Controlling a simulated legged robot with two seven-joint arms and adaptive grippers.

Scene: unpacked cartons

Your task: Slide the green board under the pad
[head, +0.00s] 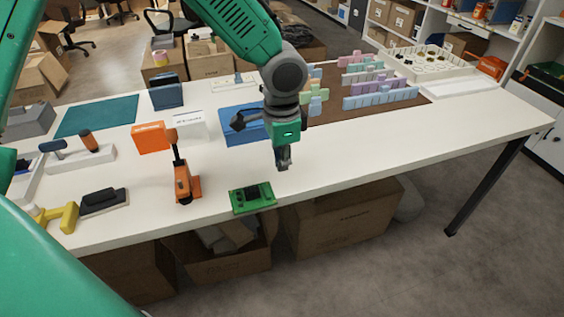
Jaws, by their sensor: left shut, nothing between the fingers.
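The green board (253,197) lies flat at the front edge of the white table, with dark parts on top. My left gripper (283,165) is shut and empty. It points down, to the right of the board and farther back, apart from it. I cannot tell for certain which thing is the pad. An orange upright device (184,184) with a dark arm stands left of the board, and a blue flat piece (239,137) lies behind, partly hidden by my gripper. My right gripper is not in view.
An orange block (151,138) and a white label card (189,123) stand behind the orange device. A dark block (103,200) and a yellow tool (58,214) lie at left. Pastel pieces stand on a brown mat (335,113). The table's right front is clear.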

